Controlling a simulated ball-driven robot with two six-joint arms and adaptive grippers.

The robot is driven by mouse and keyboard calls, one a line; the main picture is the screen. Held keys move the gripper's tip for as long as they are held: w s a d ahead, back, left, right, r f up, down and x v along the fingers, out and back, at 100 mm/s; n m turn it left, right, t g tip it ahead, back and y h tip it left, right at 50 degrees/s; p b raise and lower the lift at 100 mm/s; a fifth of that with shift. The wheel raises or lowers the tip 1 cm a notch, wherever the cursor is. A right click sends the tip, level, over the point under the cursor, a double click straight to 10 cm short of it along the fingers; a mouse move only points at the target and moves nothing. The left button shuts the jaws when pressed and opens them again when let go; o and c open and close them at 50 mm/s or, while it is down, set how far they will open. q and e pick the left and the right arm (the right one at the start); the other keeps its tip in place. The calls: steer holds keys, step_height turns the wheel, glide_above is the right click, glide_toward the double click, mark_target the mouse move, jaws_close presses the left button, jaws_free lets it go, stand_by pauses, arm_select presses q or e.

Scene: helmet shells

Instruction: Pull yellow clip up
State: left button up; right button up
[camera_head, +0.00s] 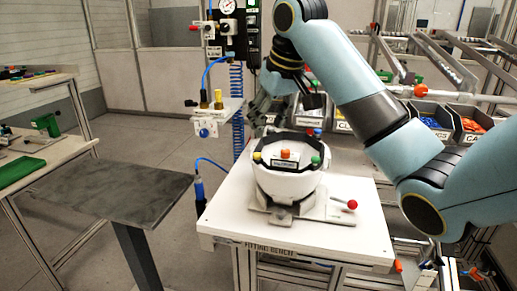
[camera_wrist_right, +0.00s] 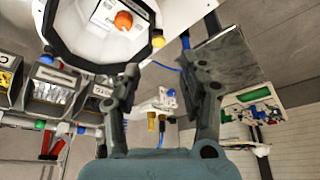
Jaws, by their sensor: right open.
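The yellow clip (camera_head: 257,157) is a small knob on the left side of the white helmet shell (camera_head: 283,182). The shell stands in a fixture on the white bench. In the wrist view the yellow clip (camera_wrist_right: 157,40) shows at the shell's edge, just beyond my fingers and apart from them. My right gripper (camera_head: 258,118) is open and empty, behind and above the shell's left rear rim. Its two grey fingers (camera_wrist_right: 160,65) stand apart in the wrist view. My left gripper is in neither view.
An orange clip (camera_head: 285,154) and a green clip (camera_head: 316,160) sit on the same shell. A red-knobbed lever (camera_head: 352,204) is at the fixture's right. Part bins (camera_head: 472,124) stand behind. The bench's front left (camera_head: 225,215) is clear.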

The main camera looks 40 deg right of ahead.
mark_target(257, 154)
steer(key=x, duration=0.3)
steer(key=p+x, duration=0.1)
steer(key=x, duration=0.2)
steer(key=p+x, duration=0.1)
steer(key=x, duration=0.3)
steer(key=shift+w+d+r, duration=0.15)
steer(key=shift+w+d, duration=0.05)
steer(key=shift+w, duration=0.25)
jaws_close()
